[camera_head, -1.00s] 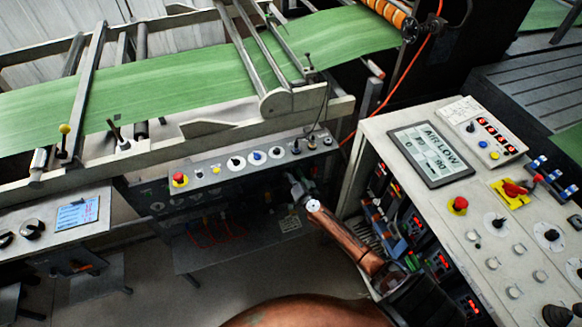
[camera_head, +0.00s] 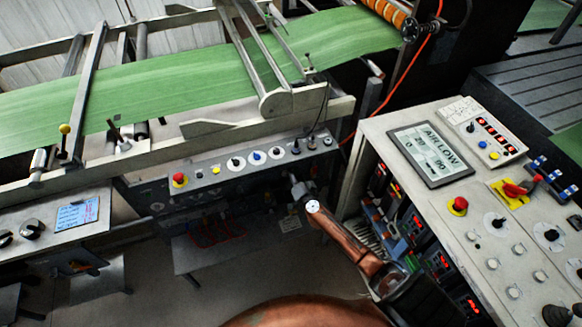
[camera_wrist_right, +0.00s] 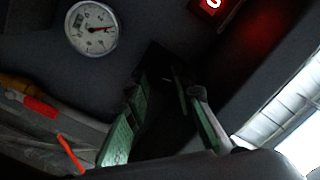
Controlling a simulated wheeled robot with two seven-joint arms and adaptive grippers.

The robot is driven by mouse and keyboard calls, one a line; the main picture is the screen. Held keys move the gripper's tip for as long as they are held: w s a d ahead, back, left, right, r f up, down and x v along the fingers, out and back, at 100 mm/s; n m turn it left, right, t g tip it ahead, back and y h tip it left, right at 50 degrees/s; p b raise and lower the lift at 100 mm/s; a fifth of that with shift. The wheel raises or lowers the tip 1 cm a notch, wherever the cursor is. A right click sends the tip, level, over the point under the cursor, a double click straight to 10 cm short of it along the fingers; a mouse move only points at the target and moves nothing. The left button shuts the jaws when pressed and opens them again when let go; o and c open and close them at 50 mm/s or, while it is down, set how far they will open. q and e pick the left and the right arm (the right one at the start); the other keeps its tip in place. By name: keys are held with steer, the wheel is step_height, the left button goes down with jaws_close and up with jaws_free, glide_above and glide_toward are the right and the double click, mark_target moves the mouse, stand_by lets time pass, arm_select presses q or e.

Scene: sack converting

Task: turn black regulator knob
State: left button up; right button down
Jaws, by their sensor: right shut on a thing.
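The black regulator knob (camera_wrist_right: 164,108) shows as a dark shape between the fingers in the right wrist view, its outline hard to make out in the shade. My right gripper (camera_wrist_right: 164,94) is shut on it, with one green-padded finger on each side. In the head view my right arm reaches up-left to the lower front of the grey control panel; the gripper (camera_head: 295,182) is small there and the knob cannot be made out. My left gripper is not in view.
The grey panel with several knobs (camera_head: 250,160) is just above the gripper. The slanted control console (camera_head: 470,205) stands close to the right of my arm. An orange cable (camera_head: 408,75) runs behind it. Open floor (camera_head: 150,285) is at lower left.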

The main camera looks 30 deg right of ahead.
steer(key=m+b, duration=0.1)
steer(key=m, duration=0.9)
steer(key=shift+f, duration=0.15)
steer(key=shift+m, duration=0.4)
steer(key=c, duration=1.6)
jaws_free()
steer(key=s, duration=0.4)
steer(key=s+a, duration=0.1)
steer(key=s, duration=0.3)
steer(key=s+a, duration=0.1)
steer(key=s, duration=0.2)
steer(key=shift+s+a+f, duration=0.2)
steer(key=shift+s+a, duration=0.05)
steer(key=shift+s, duration=0.15)
